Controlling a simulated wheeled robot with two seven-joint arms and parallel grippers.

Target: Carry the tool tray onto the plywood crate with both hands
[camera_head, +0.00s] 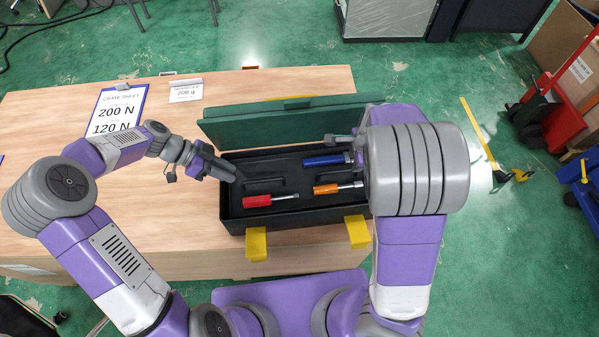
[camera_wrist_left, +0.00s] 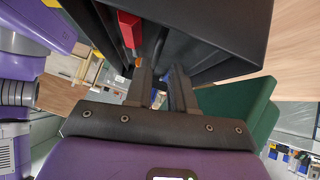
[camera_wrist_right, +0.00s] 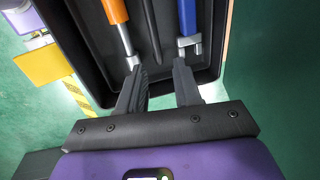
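The tool tray (camera_head: 290,216) is a black box with a raised green lid (camera_head: 270,120) and two yellow latches on its front. It is over the right part of the pale plywood top (camera_head: 60,210); I cannot tell whether it rests on it. A red-handled tool (camera_head: 262,201), an orange-handled tool (camera_head: 326,189) and a blue-handled tool (camera_head: 322,160) lie inside. My left gripper (camera_head: 229,172) is at the tray's left end, fingers apart. My right gripper (camera_wrist_right: 160,82) is at the other end, fingers apart; my arm mostly hides it in the head view. Neither visibly grips the tray.
A sheet reading 200 N and 120 N (camera_head: 118,108) and a small 206 g card (camera_head: 186,91) stand on the plywood top. A red hand truck (camera_head: 548,117) stands on the green floor at right, near a yellow floor line (camera_head: 478,132). The back of the top is mostly clear.

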